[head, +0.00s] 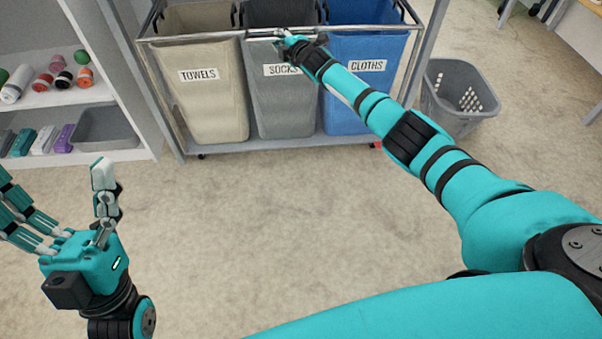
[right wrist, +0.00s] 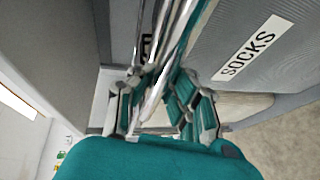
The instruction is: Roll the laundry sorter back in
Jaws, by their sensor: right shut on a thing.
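The laundry sorter (head: 200,37) stands upright at the top of the head view. It has a metal frame on small casters, with a beige TOWELS bag (head: 205,105), a grey SOCKS bag (head: 280,105) and a blue CLOTHS bag (head: 355,95). My right gripper (head: 290,40) is shut on the sorter's front top rail above the SOCKS label. In the right wrist view its fingers (right wrist: 160,100) close around the rail, beside the SOCKS bag (right wrist: 270,70). My left gripper (head: 58,195) is open and empty, low at the left, apart from the sorter.
Grey upright panels (head: 130,80) and (head: 428,45) flank the sorter. Shelves (head: 75,95) with rolled and folded items and a grey bin (head: 105,128) stand at left. A grey laundry basket (head: 455,95) stands at right. The floor (head: 270,220) before the sorter is clear.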

